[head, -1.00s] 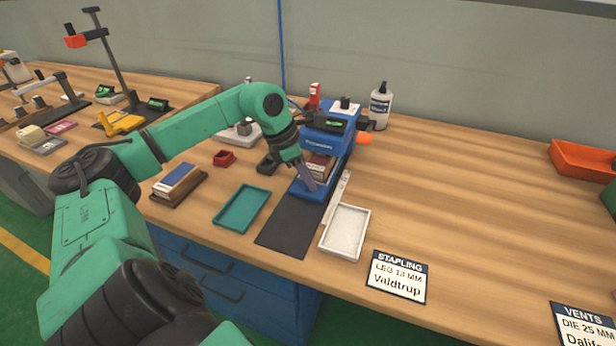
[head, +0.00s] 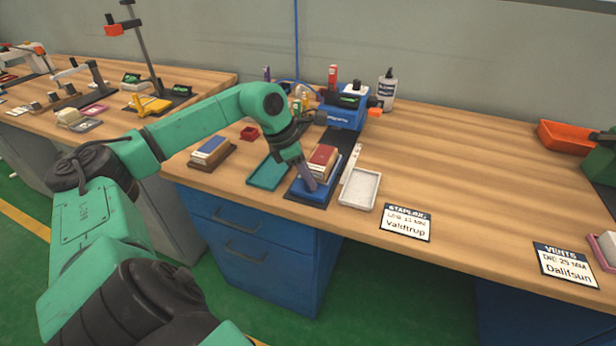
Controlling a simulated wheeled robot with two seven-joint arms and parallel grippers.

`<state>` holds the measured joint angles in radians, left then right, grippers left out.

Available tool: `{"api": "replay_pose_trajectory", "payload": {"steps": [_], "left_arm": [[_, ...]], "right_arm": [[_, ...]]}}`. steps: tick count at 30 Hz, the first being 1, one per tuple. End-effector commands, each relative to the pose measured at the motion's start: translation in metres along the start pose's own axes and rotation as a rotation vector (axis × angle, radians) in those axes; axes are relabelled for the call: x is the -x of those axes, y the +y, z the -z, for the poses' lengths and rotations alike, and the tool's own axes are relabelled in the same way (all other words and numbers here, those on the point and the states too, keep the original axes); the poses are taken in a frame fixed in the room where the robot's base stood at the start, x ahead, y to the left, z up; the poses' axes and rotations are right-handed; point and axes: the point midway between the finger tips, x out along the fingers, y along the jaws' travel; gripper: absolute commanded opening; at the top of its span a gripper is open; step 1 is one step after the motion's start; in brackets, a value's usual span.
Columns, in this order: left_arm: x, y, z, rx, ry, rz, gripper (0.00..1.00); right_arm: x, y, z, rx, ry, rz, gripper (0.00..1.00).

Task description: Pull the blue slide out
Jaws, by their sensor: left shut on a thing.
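The blue slide (head: 323,193) lies on the black strip near the front edge of the table, apart from the blue machine (head: 345,113). A small stack (head: 321,160) with a dark red top sits on the slide. My left gripper (head: 309,184) reaches down at the slide's near left side and is shut on the slide. The exact grip is partly hidden by the fingers. The black strip (head: 337,139) shows bare between machine and slide. My right gripper is not in view.
A teal tray (head: 268,172) is left of the slide; a white tray (head: 360,188) and a pale bar (head: 350,164) are right. A brown tray (head: 206,162) holds a blue-topped stack. The table right of the Valdtrup card (head: 405,222) is mostly clear.

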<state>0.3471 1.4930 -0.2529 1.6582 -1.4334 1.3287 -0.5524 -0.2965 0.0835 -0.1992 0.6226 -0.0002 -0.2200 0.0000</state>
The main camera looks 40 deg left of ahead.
Motion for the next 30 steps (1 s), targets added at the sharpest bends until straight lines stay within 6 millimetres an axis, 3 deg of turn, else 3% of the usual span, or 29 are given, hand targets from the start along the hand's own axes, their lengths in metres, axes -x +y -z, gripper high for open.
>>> {"api": "replay_pose_trajectory", "payload": {"steps": [1, 2, 3, 16, 20, 23, 26, 30], "left_arm": [[-0.003, -0.003, 0.003, -0.001, 0.011, 0.012, 0.0], [-0.003, -0.004, 0.003, -0.001, 0.011, 0.012, 0.35], [-0.003, -0.003, 0.003, -0.001, 0.011, 0.012, 0.4], [-0.002, -0.002, 0.002, 0.0, 0.006, 0.005, 0.4], [0.007, 0.0, 0.003, 0.001, 0.008, 0.001, 0.4], [0.027, 0.0, 0.003, -0.001, 0.008, -0.002, 0.4], [0.056, 0.001, 0.004, 0.0, 0.008, -0.004, 0.4], [0.102, 0.0, 0.001, 0.001, 0.005, 0.001, 0.4]], "right_arm": [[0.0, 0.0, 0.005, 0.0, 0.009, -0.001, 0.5], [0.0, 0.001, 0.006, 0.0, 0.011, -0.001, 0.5], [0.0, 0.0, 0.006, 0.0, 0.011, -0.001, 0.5], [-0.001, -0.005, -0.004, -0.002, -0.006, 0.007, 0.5], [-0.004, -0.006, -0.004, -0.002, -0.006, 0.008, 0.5], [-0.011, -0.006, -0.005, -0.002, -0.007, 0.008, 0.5], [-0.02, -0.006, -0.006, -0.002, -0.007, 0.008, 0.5], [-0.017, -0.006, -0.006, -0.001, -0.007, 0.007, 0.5]]}}
